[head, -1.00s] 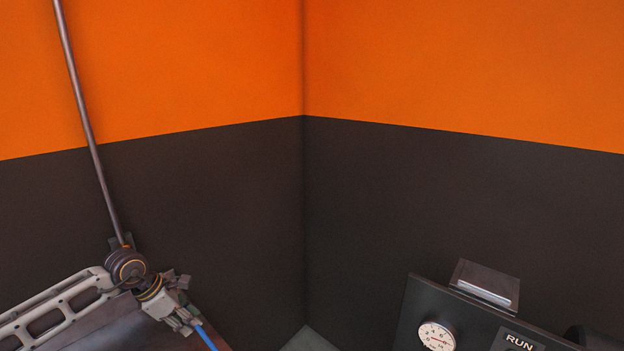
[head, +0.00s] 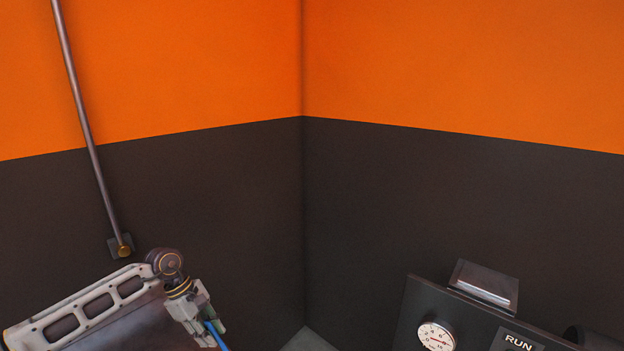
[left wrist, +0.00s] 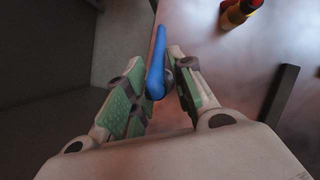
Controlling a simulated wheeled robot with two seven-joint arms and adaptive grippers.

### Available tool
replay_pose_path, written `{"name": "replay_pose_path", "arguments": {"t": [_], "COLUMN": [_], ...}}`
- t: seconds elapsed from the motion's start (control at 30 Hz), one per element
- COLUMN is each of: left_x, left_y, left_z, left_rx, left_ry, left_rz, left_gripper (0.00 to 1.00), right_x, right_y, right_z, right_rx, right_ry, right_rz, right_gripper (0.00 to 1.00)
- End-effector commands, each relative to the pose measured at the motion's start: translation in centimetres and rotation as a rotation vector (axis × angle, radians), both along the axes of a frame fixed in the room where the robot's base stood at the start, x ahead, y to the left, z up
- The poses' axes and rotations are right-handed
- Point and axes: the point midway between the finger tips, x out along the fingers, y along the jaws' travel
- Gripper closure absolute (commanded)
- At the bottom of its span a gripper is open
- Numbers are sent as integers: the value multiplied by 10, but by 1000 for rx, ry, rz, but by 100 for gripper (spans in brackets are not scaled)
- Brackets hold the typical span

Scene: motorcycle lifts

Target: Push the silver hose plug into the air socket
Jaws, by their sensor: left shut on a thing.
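My left gripper (head: 207,326) is low at the left in the head view, shut on the hose end. A blue hose (head: 217,338) comes out from its fingers. In the left wrist view, the blue hose (left wrist: 156,58) runs up from between the fingers (left wrist: 160,78). A small grey round part, perhaps the silver plug (left wrist: 168,83), shows beside it; the rest is hidden by the fingers. A brass fitting, which looks like the air socket (head: 123,250), sits at the foot of the wall pipe, above and left of the gripper and apart from it. My right gripper is not in view.
The metal pipe (head: 82,120) runs down the wall. A dark panel with a gauge (head: 436,336) and a RUN label stands at lower right. In the wrist view, a red and yellow object (left wrist: 237,13) is on a brown surface (left wrist: 235,65), with a dark bar (left wrist: 280,92) nearby.

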Motion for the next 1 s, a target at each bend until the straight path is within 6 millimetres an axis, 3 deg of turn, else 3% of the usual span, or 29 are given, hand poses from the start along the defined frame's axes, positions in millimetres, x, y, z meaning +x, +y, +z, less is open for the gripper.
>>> {"name": "replay_pose_path", "arguments": {"t": [1.0], "left_x": [-2], "left_y": [-44], "left_z": [-4], "left_rx": [1], "left_ry": [-2], "left_rz": [-965], "left_gripper": [97], "right_x": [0], "right_y": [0], "right_z": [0], "right_rx": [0], "right_ry": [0], "right_rz": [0], "right_gripper": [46]}}
